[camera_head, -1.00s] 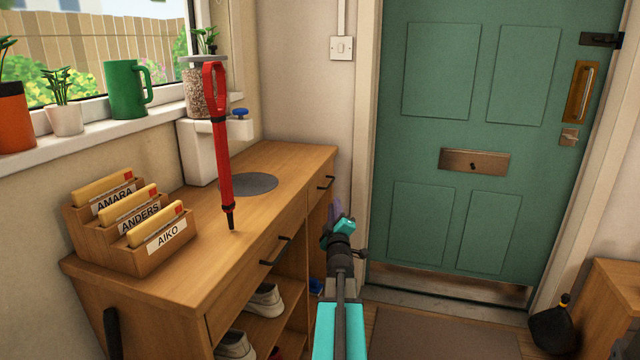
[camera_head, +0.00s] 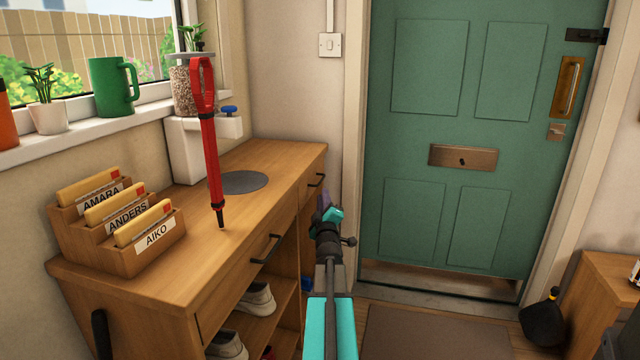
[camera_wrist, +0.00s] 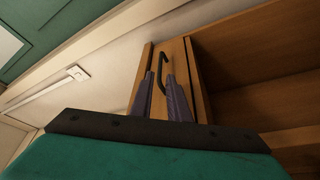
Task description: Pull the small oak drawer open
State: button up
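The small oak drawer (camera_head: 313,190) is at the far end of the oak cabinet, towards the green door, and looks closed. Its dark bar handle (camera_head: 317,180) shows in the head view. In the wrist view the narrow drawer front (camera_wrist: 178,62) and its black handle (camera_wrist: 162,70) are ahead of my gripper. My gripper (camera_wrist: 160,80) is open, with a finger on each side of the handle's line; I cannot tell whether it touches. In the head view my arm hides part of the gripper (camera_head: 324,203), which is beside the cabinet front, just below the handle.
A wider drawer with a dark handle (camera_head: 266,249) is nearer, above open shelves with shoes (camera_head: 257,299). A red cane-like tool (camera_head: 214,150) and a letter sorter (camera_head: 120,225) are on the cabinet top. The green door (camera_head: 470,130) is beyond; a brown mat (camera_head: 430,332) lies on the floor.

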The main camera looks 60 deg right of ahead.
aim_at(321, 180)
jog(key=shift+b+x, duration=1.05)
jog(key=shift+x, duration=4.15)
grip_shut()
